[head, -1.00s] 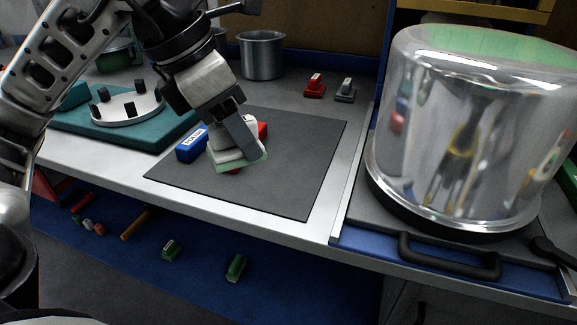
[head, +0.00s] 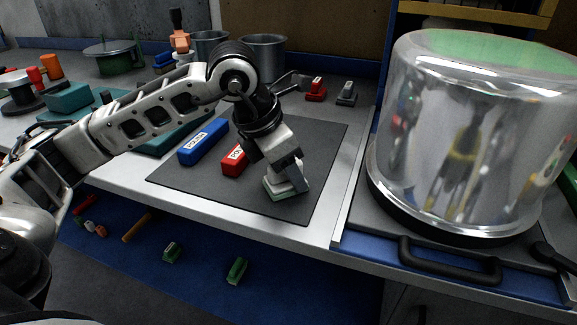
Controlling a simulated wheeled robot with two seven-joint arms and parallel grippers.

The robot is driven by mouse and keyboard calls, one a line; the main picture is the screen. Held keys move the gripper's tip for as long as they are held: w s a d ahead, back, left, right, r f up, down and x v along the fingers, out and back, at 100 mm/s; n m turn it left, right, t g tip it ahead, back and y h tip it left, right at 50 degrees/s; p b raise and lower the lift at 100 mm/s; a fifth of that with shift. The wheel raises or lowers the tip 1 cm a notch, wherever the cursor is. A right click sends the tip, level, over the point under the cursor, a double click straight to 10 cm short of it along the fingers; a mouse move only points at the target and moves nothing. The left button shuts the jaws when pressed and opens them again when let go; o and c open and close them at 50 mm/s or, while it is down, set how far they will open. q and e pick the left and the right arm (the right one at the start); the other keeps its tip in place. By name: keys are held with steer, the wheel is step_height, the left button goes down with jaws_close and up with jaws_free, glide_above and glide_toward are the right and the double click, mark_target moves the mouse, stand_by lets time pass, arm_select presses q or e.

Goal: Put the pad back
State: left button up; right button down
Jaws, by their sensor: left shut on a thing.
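My left gripper (head: 286,177) is shut on a pale pad with a green underside (head: 288,194). It holds the pad low at the front right of the dark grey mat (head: 320,150). I cannot tell whether the pad touches the mat. A blue block (head: 203,142) and a red block (head: 235,161), both with white labels, lie on the mat to the left of the pad. My left arm hides part of the mat's back. My right gripper is not in view.
A large shiny pot with a green top (head: 480,130) stands at the right. Small red (head: 315,90) and grey (head: 346,94) items stand behind the mat. Metal pots (head: 264,55) stand at the back. Small green items (head: 236,270) lie on the blue surface below.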

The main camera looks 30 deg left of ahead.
arm_select(q)
steer(key=shift+f, duration=0.15)
steer(key=o, duration=0.9)
